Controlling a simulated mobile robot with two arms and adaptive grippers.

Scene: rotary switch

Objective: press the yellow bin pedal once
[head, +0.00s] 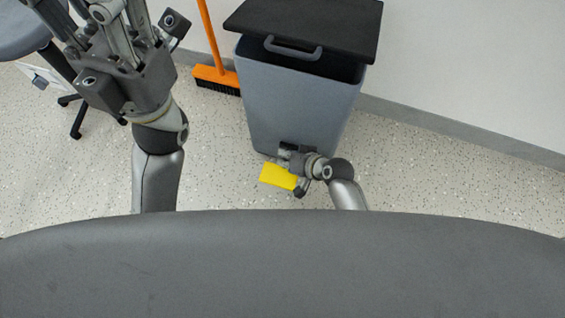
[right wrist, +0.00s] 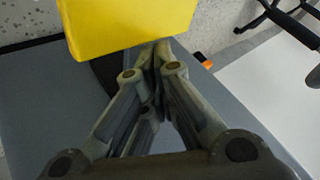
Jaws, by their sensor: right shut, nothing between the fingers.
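The yellow pedal (head: 278,176) sticks out low at the front of the grey bin (head: 295,105). The bin has a black lid (head: 310,22) with a grey handle; a dark band shows under its front edge. My right gripper (head: 288,152) is shut and empty, low against the bin's front beside the pedal. In the right wrist view the pedal (right wrist: 130,22) fills the top, and the shut fingertips (right wrist: 158,48) are at its lower edge; I cannot tell whether they touch. My left gripper (head: 105,12) is raised at the upper left, its fingertips cut off by the frame.
An orange broom (head: 216,72) stands left of the bin. A chair (head: 28,35) is at the far left. A white wall (head: 470,70) runs behind the bin. The speckled floor (head: 440,185) is clear to the right.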

